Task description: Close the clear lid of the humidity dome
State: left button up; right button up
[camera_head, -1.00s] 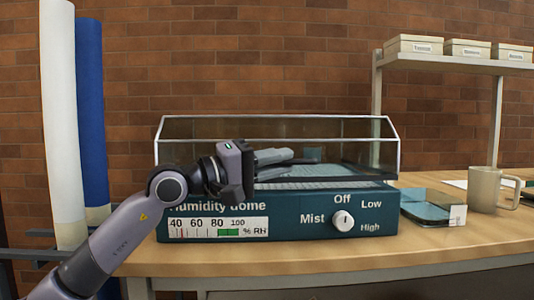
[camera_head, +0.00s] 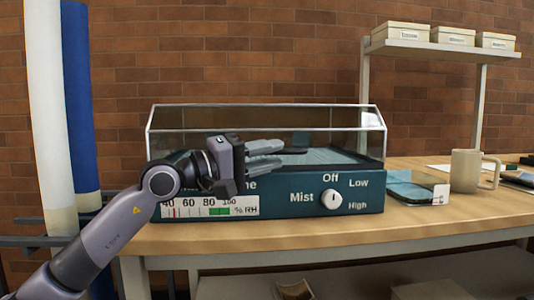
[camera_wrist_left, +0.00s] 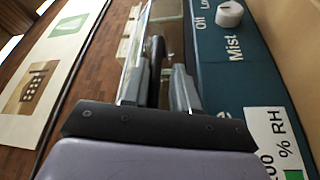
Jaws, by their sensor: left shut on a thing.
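The humidity dome has a teal base (camera_head: 290,205) with a mist knob and a humidity scale, standing on the bench. Its clear lid (camera_head: 330,117), a glassy box with pale edges, is over the base. My left gripper (camera_head: 282,149) is at the front of the lid, above the base's front face. Its fingers are closed on a dark bar, apparently the lid's handle, which also shows in the left wrist view (camera_wrist_left: 157,55). My arm hides part of the front label. I cannot tell whether the lid's front edge touches the base. My right gripper is not in view.
A glass-like teal plate (camera_head: 410,192) and a beige mug (camera_head: 465,172) stand right of the dome. A shelf with several boxes (camera_head: 452,36) is at the back right. White and blue rolls (camera_head: 80,100) stand at the left. The bench front is clear.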

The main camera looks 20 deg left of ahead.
pick_arm(q)
jog(key=shift+f, duration=0.15)
jog(key=v, duration=0.7)
dwell(0.7)
